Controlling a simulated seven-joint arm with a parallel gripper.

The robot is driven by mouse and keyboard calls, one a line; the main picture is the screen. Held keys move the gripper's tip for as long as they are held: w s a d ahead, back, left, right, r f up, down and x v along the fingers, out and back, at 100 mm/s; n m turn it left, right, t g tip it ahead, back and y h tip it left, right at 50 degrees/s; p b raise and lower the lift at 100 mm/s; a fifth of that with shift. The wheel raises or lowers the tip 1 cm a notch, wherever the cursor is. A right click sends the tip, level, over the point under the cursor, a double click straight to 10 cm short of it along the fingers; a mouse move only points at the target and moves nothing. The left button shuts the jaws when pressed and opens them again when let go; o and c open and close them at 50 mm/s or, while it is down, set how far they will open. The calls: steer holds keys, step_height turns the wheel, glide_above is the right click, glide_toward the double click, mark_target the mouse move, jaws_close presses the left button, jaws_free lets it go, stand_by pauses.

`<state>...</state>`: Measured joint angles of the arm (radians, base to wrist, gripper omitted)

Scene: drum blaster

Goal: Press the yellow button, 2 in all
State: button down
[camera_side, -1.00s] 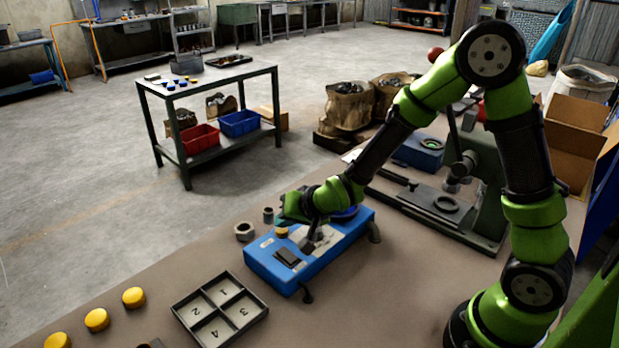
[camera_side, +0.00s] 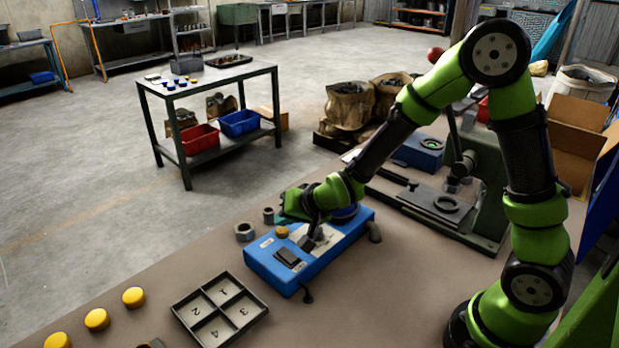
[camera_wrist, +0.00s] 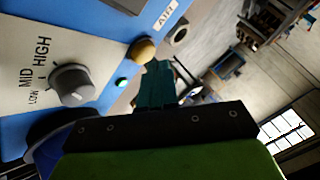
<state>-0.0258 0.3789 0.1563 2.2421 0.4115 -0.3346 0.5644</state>
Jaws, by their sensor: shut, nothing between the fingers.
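The yellow button (camera_side: 281,232) is a small round cap on the far left corner of the blue control box (camera_side: 268,270). In the wrist view the button (camera_wrist: 142,50) stands just beyond my fingertips, with a small green light (camera_wrist: 121,82) beside it. My gripper (camera_side: 283,218) is over the back of the box, close to the button. Its teal fingers (camera_wrist: 157,76) are shut and empty. A gap seems to lie between fingertips and button, but I cannot tell its depth.
The box also carries a grey knob (camera_wrist: 72,85) and a dark switch (camera_side: 288,257). Nuts (camera_side: 245,231) stand left of it. A numbered tray (camera_side: 178,313) and loose yellow caps (camera_side: 133,297) lie at the front left. A press (camera_side: 485,190) stands at right.

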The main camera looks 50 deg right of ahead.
mark_target(285, 231)
steer(key=shift+r, duration=0.35)
steer(key=shift+r, duration=2.55)
stand_by(0.6)
steer(key=shift+a, duration=0.15)
step_height(285, 231, up, 4)
steer(key=shift+f, duration=0.1)
stand_by(0.4)
